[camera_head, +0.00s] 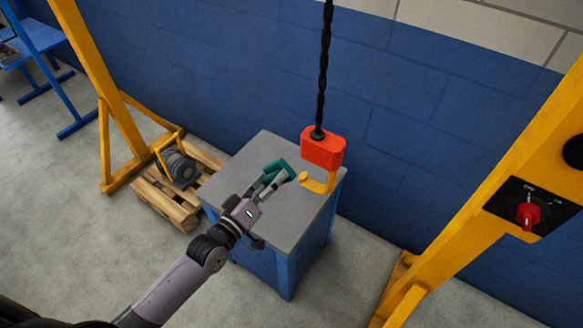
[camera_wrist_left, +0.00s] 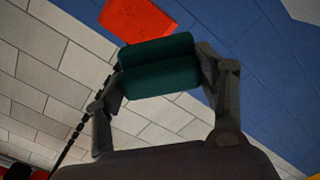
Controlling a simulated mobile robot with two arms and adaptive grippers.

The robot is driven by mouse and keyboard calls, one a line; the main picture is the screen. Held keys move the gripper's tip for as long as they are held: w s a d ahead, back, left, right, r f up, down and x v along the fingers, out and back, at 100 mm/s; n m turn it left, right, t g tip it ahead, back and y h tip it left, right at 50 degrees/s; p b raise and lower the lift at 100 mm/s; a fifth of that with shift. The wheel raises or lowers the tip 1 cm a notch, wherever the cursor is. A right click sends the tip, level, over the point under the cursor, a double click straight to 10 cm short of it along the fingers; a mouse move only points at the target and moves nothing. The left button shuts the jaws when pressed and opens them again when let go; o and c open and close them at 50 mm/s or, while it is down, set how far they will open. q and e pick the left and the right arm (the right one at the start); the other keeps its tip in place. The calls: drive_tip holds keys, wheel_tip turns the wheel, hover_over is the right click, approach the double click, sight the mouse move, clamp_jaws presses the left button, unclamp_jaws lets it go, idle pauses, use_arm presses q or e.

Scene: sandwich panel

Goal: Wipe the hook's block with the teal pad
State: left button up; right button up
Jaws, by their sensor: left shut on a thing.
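The hook's red block (camera_head: 323,148) hangs from a dark chain (camera_head: 326,65), with the yellow hook (camera_head: 320,184) below it, over the grey top of a blue cabinet. My left gripper (camera_head: 273,179) is shut on the teal pad (camera_head: 280,167), just left of the block and hook in the head view. In the left wrist view the teal pad (camera_wrist_left: 160,67) spans between the fingers, and the red block (camera_wrist_left: 137,18) shows beyond it. A gap shows between pad and block in the head view. My right gripper is not in view.
The blue cabinet's grey top (camera_head: 285,225) is bare below the hook. A wooden pallet (camera_head: 165,200) with a dark coil (camera_head: 178,167) stands left of it. A yellow frame post (camera_head: 480,215) with a red switch (camera_head: 528,213) rises at right. A blue wall is behind.

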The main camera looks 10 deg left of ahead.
use_arm(q)
drive_tip(key=b+x, duration=0.1)
drive_tip(key=x, duration=0.5)
drive_tip(key=shift+w, duration=0.35)
drive_tip(key=shift+b+x, duration=0.35)
drive_tip(key=shift+x, duration=0.7)
idle(0.4)
drive_tip(key=shift+s+d, duration=0.1)
